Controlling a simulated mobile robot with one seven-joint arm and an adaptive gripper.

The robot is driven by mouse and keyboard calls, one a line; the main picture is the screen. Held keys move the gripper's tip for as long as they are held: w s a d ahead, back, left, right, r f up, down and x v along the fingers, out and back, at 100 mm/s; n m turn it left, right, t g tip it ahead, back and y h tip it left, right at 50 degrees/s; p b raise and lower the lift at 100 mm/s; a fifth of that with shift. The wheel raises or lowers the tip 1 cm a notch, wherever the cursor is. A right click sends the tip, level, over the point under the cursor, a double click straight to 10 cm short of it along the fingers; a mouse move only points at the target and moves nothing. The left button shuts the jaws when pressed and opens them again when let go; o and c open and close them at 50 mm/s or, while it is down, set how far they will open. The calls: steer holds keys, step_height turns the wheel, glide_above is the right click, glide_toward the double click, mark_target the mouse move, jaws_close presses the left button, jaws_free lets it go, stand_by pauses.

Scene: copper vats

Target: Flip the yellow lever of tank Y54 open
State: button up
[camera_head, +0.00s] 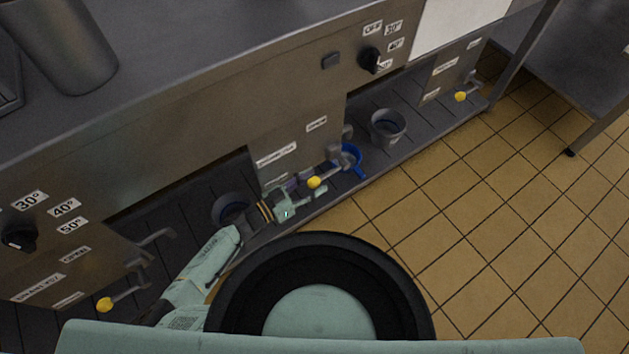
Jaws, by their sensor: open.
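Several levers with yellow ball ends stick out from the tank fronts. The middle yellow lever (315,182) is beside a blue funnel-like part, below a grey panel. My gripper (304,189) is open, close to this lever's ball; I cannot tell whether they touch. Another yellow lever (461,96) is at the upper right, and one more yellow lever (104,305) is at the lower left. The tank labels are too small to read, so I cannot tell which lever belongs to Y54.
A grey bucket (387,128) stands on the low shelf right of the middle lever. Another round container (230,208) is partly behind my arm. Black dials (370,60) sit on the front panels. A metal table leg (600,125) stands at right. The tiled floor (470,220) is clear.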

steer(key=shift+w+d, duration=0.25)
steer(key=shift+d, duration=0.1)
jaws_close()
stand_by(0.5)
